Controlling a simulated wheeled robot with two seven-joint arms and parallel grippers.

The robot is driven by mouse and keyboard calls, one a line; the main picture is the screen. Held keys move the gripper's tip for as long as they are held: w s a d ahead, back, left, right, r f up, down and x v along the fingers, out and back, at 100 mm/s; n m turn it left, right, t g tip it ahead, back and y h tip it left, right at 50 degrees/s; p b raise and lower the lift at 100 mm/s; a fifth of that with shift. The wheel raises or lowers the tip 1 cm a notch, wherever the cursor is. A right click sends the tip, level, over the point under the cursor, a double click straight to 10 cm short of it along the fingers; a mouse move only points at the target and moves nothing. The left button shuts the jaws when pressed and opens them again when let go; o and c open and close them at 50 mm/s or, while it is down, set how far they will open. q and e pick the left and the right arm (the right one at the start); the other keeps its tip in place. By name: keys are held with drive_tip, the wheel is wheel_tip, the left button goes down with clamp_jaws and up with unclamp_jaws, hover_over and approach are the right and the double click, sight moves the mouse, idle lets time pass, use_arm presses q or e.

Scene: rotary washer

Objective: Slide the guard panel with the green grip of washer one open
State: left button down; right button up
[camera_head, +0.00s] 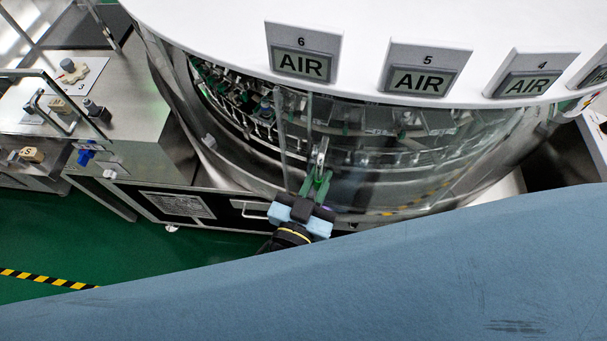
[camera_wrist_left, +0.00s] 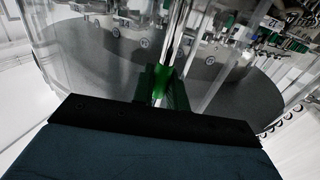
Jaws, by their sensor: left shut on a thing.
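Washer one is the large round machine with a white top (camera_head: 220,25) and a curved, clear guard around its front. The clear guard panel (camera_head: 400,180) shows to the right of my left gripper (camera_head: 319,177). My left gripper is at the guard's front, its fingers pointing at the upright edge of the panel. How far the panel stands open I cannot tell. My right gripper is in neither view.
Signs reading AIR (camera_head: 302,64) line the rim of the white top. A steel bench (camera_head: 125,130) with knobs and a blue fitting (camera_head: 86,153) stands at the left. Green floor (camera_head: 50,235) with a yellow-black stripe (camera_head: 45,279) is open at lower left.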

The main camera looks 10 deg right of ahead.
use_arm(q)
drive_tip(key=c, duration=1.5)
unclamp_jaws()
drive_tip(key=shift+r, duration=0.1)
drive_tip(key=shift+o, duration=0.2)
drive_tip(key=v, duration=1.3)
drive_tip(key=shift+a+b, duration=0.15)
drive_tip(key=shift+b, duration=0.25)
drive_tip(key=shift+s, duration=0.1)
